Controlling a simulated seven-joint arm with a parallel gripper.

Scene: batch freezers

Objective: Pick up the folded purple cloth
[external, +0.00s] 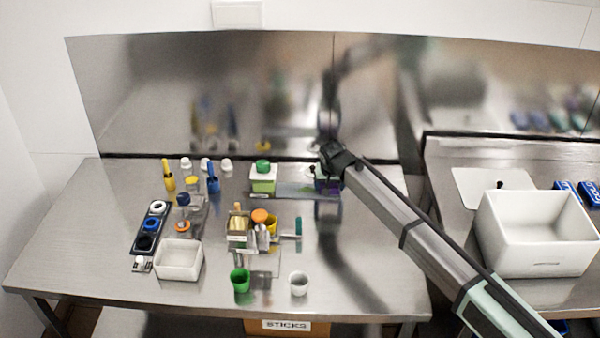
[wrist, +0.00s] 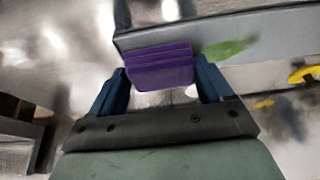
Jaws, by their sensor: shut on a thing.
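The folded purple cloth (wrist: 160,68) shows in the wrist view as a small stack of layers between the two blue fingers of my gripper (wrist: 162,82). My gripper is shut on it. In the external view my gripper (external: 328,178) is at the back of the steel table, near the wall panel. Only a small purple patch of the cloth (external: 332,187) shows there, and my arm hides much of it. In the wrist view the cloth overlaps the edge of a grey flat-sided thing (wrist: 225,32); I cannot tell whether they touch.
A green-and-white tub (external: 263,179) stands left of my gripper. Several bottles and jars stand further left, with a white bin (external: 179,261), a green cup (external: 240,280) and a white cup (external: 299,284) in front. A large white bin (external: 537,235) stands on the right table. The table's right front is clear.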

